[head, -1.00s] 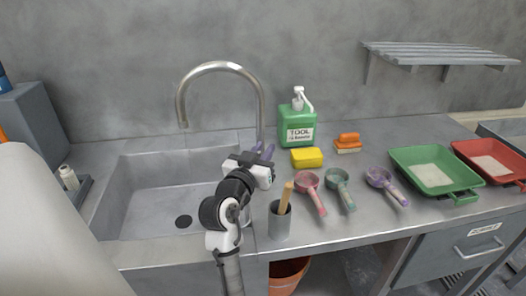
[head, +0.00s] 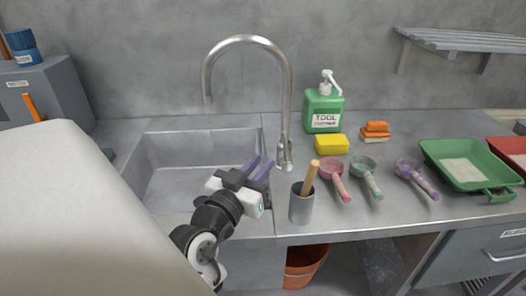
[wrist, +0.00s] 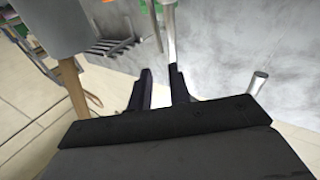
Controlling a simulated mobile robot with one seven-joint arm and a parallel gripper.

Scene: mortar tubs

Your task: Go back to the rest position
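My gripper (head: 259,168) is in the head view, above the right front part of the sink, with its dark purple fingers pointing up and to the right toward the tap. The wrist view shows the two fingers (wrist: 158,88) apart with nothing held between them, so it is open and empty. The tap's metal post (wrist: 170,35) shows beyond the fingertips. My arm reaches in from the lower front, and its lower part is cut off by the frame edge.
The tap (head: 285,120) and a grey cup (head: 301,206) with a wooden handle stand close right of my gripper. Scoops, a yellow sponge (head: 332,144), a green soap bottle (head: 323,108) and a green tray (head: 465,163) lie farther right. The sink basin (head: 180,170) is open to the left.

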